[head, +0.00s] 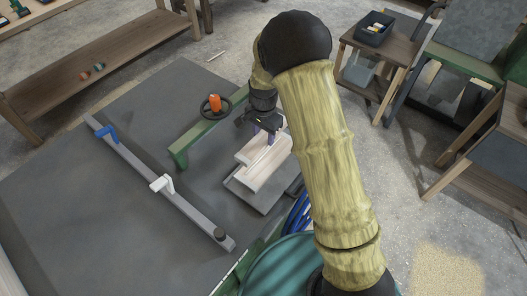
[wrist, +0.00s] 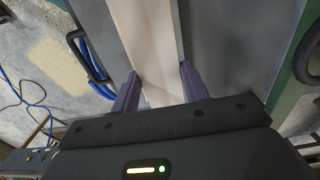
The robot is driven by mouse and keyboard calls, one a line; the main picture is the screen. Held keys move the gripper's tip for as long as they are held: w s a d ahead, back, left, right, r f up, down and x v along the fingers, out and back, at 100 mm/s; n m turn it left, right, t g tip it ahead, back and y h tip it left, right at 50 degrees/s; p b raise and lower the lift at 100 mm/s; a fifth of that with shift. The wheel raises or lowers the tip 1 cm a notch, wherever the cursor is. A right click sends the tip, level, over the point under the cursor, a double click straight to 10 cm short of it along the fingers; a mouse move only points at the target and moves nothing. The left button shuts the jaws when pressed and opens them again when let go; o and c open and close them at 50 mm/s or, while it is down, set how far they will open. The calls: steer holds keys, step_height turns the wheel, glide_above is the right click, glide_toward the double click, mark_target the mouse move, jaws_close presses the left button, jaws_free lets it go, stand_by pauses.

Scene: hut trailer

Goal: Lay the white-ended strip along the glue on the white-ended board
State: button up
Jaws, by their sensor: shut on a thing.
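The white-ended board (head: 257,183) is pale wood and lies on a grey plate at the near right of the bench. A narrow pale strip (head: 258,155) runs lengthwise at its top; whether it touches the board cannot be told. My gripper (head: 268,136) is at the board's far end, fingers pointing down. In the wrist view its two purple fingers (wrist: 159,88) stand on either side of the pale strip (wrist: 147,45), shut on it. No glue can be made out, and the strip's end under the gripper is hidden.
The grey bench top (head: 120,215) is largely clear. A long bar clamp (head: 155,180) with blue and white jaws lies at left. A green bar (head: 205,138) and a dark ring with an orange piece (head: 215,103) are beside the board. A stool with a dark tray (head: 374,29) stands beyond.

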glide_above(264, 155)
step_height(264, 155, down, 4)
steer(key=shift+s+f+p, duration=0.1)
steer(key=shift+f+p, duration=0.1)
steer(key=shift+p, duration=0.1)
steer(key=shift+f+p, duration=0.4)
steer(key=shift+f, duration=1.45)
steer(key=shift+f, duration=0.15)
steer(key=o, duration=1)
steer(key=shift+o, duration=0.2)
